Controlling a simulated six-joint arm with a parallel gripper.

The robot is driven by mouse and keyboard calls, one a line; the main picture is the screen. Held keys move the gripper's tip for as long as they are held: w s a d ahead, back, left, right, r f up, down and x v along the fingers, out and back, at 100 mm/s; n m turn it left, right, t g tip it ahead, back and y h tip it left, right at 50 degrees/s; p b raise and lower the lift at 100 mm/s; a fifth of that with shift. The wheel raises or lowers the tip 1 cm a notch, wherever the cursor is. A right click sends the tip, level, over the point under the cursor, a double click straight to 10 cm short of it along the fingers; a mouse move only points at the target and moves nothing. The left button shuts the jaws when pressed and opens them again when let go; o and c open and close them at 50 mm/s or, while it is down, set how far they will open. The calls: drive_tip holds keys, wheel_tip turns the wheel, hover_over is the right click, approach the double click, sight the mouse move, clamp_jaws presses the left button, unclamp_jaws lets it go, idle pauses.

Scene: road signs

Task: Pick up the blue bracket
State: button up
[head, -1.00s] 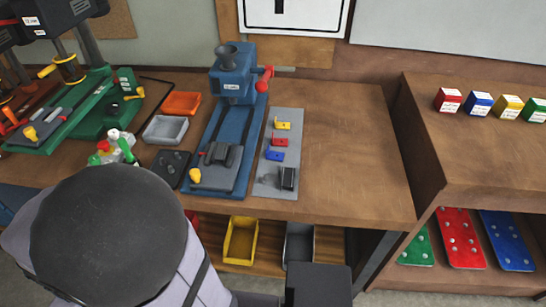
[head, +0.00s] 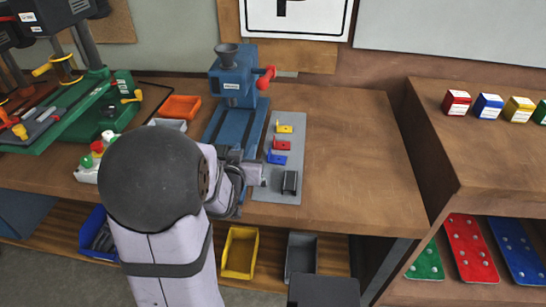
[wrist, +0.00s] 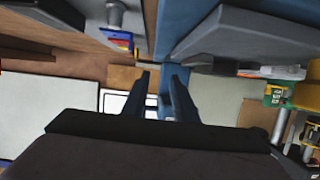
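The blue bracket (head: 277,159) sits on a grey plate (head: 291,122) on the bench. Behind it on the plate are a red bracket (head: 282,145) and a yellow bracket (head: 284,129); in front is a dark grey bracket (head: 289,183). My gripper (head: 260,174) is left of and slightly in front of the blue bracket in the head view, partly hidden by my wrist. In the wrist view my gripper (wrist: 162,80) is open, with nothing between its fingers. The blue bracket (wrist: 116,35) shows at upper left there, apart from the fingers.
A blue press (head: 235,85) with a red handle stands behind my gripper, its base close to the plate. An orange bin (head: 181,107) is at the left. A yellow bin (head: 240,252) and a grey bin (head: 301,257) are on the shelf below. The bench right of the plate is clear.

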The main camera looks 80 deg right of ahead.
sight(268, 155)
drive_tip(key=shift+m+g+y, duration=0.3)
drive_tip(key=shift+m+g, duration=0.2)
drive_tip(key=shift+g, duration=0.2)
drive_tip(key=s, duration=0.1)
drive_tip(key=s+a+f, duration=0.1)
drive_tip(key=s, duration=0.1)
drive_tip(key=s+p, duration=0.1)
drive_tip(key=shift+s+a+f, duration=0.15)
drive_tip(key=shift+s+a, duration=0.1)
drive_tip(key=shift+s+a+f, duration=0.2)
drive_tip(key=shift+s+f, duration=0.1)
drive_tip(key=shift+s, duration=0.05)
drive_tip(key=shift+p+x, duration=1.1)
drive_tip(key=shift+x, duration=2.6)
drive_tip(key=shift+w, duration=0.1)
drive_tip(key=shift+c, duration=0.4)
clamp_jaws()
